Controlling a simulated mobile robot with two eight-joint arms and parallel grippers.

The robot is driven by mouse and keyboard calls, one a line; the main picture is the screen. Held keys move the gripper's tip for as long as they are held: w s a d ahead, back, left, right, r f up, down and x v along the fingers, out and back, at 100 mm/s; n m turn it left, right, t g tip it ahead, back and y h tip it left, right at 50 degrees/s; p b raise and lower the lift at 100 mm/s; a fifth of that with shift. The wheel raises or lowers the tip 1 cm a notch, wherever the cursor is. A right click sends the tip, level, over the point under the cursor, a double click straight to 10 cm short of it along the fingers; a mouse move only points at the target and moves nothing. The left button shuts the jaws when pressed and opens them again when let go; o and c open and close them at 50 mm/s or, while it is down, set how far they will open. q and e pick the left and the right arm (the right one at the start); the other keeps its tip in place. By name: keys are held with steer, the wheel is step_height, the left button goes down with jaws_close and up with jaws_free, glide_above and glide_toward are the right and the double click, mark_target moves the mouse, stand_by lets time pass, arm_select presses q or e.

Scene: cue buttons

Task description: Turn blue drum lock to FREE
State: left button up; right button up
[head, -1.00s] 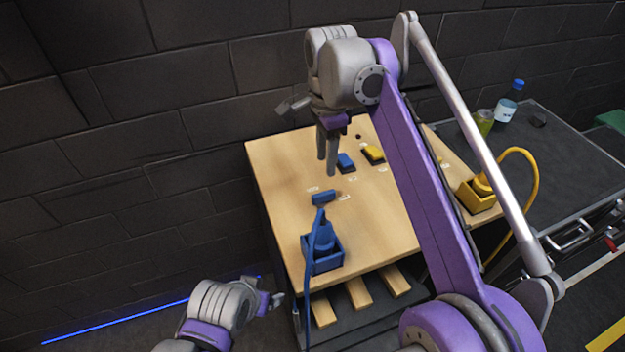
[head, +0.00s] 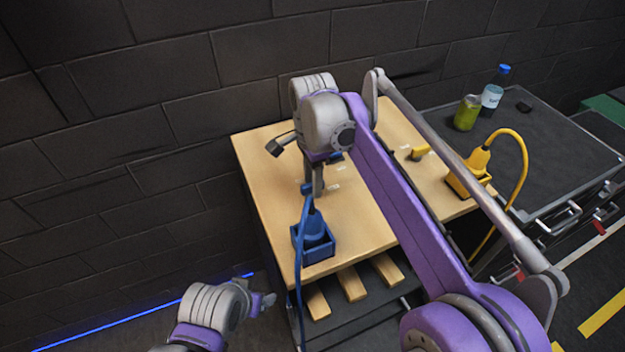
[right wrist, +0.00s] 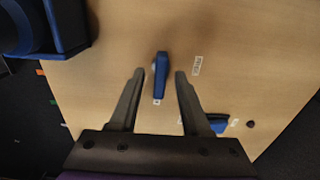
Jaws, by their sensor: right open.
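The blue lock lever (head: 307,188) lies on the wooden table top, partly hidden behind my right gripper in the head view. In the right wrist view the lever (right wrist: 161,75) appears between my two open fingers, with a gap on each side. My right gripper (right wrist: 159,73) points down over it and is empty; it also shows in the head view (head: 314,188). Small white labels (right wrist: 197,66) lie beside the lever and at its end (right wrist: 156,102); I cannot read them clearly. My left gripper (head: 265,301) hangs low at the left, away from the table; its jaw state is unclear.
A blue box (head: 318,253) holding a blue corded piece stands at the table's front. A blue button (right wrist: 218,122) sits beyond the lever. A yellow lever (head: 418,153), yellow box (head: 468,187), can (head: 467,113) and bottle (head: 493,92) are at the right.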

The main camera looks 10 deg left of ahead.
jaws_close()
arm_select(q)
steer(key=shift+r, duration=0.1)
stand_by(0.4)
arm_select(e)
steer(key=n+p, duration=0.1)
steer(key=n, duration=0.2)
steer(key=shift+w+a+r+n, duration=0.1)
steer(key=shift+n, duration=0.2)
steer(key=n+p, duration=0.1)
steer(key=n, duration=0.3)
steer(key=shift+w+a+n+p, duration=0.1)
steer(key=shift+a+n+p, duration=0.05)
steer(key=shift+n+p, duration=0.15)
steer(key=n, duration=0.5)
steer(key=shift+a+p, duration=0.15)
steer(key=shift+p, duration=0.25)
arm_select(q)
steer(key=shift+w+r, duration=0.25)
steer(key=shift+r, duration=0.5)
steer(key=shift+w+r, duration=0.25)
steer(key=shift+r, duration=0.55)
steer(key=shift+w+r, duration=0.25)
steer(key=shift+r, duration=0.5)
arm_select(e)
steer(key=shift+a+n, duration=0.1)
steer(key=shift+n, duration=2.3)
